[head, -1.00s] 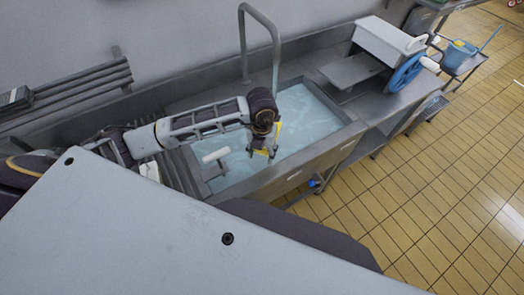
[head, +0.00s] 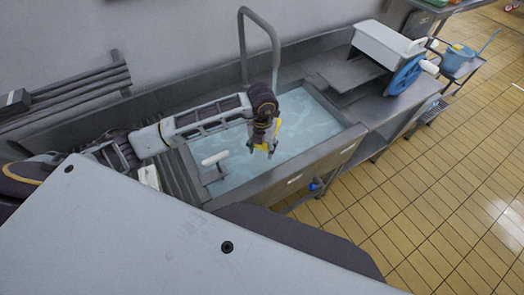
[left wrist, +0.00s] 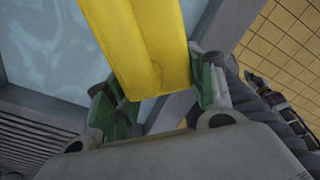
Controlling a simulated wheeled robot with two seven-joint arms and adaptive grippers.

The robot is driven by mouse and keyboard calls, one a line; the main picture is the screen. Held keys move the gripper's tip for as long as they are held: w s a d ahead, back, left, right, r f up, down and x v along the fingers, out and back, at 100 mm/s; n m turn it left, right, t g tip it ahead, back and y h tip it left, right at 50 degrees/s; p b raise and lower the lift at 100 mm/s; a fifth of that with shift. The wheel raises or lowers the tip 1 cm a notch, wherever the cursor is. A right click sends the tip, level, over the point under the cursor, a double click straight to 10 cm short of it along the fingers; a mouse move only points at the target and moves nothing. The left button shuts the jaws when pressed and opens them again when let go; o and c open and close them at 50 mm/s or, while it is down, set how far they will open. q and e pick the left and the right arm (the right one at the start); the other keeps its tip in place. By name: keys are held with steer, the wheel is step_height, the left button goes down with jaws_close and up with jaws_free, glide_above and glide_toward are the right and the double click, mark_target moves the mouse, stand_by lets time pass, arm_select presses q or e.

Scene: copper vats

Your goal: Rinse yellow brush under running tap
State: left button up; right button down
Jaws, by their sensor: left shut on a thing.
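The yellow brush (left wrist: 145,45) is in my left gripper (left wrist: 160,105). In the left wrist view its broad yellow body lies between the two green-padded fingers, which are shut on it. In the head view the left gripper (head: 264,148) hangs over the sink (head: 342,149), and only a small yellow part of the brush (head: 277,127) shows. The tall grey tap pipe (head: 242,45) arches from behind the sink, its spout end coming down close to my left wrist. I cannot make out a water stream. The right gripper is out of view.
Bluish water (head: 312,115) fills the sink. A white-handled fitting (head: 215,158) stands at its left end beside a ribbed drainboard (head: 178,178). A white box-shaped machine (head: 382,42) with a blue wheel (head: 407,75) stands to the right. The tiled floor is open.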

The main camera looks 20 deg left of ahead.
arm_select(q)
steer(key=shift+w+a+f+b, duration=0.2)
steer(key=shift+w+a+b, duration=0.15)
steer(key=shift+w, duration=0.6)
steer(key=shift+w+a+f+b, duration=0.2)
steer(key=shift+w+a+b, duration=0.15)
steer(key=shift+w, duration=0.6)
steer(key=shift+w+a+f+b, duration=0.25)
steer(key=shift+w+b, duration=0.1)
steer(key=shift+w, duration=0.6)
steer(key=shift+w+a+f+b, duration=0.1)
steer(key=shift+w+a+b, duration=0.25)
steer(key=shift+w, duration=0.3)
steer(key=shift+w+a+f+b, duration=0.15)
steer(key=shift+w+b, duration=0.3)
steer(key=shift+w, duration=0.25)
steer(key=shift+w+a+f+b, duration=0.1)
steer(key=shift+w+a+b, duration=0.1)
steer(key=shift+w+b, duration=0.35)
steer(key=shift+w, duration=0.1)
steer(key=shift+w+d, duration=0.2)
steer(key=shift+d, duration=0.35)
steer(key=shift+s+a, duration=0.2)
steer(key=shift+a, duration=0.35)
steer(key=shift+s, duration=0.1)
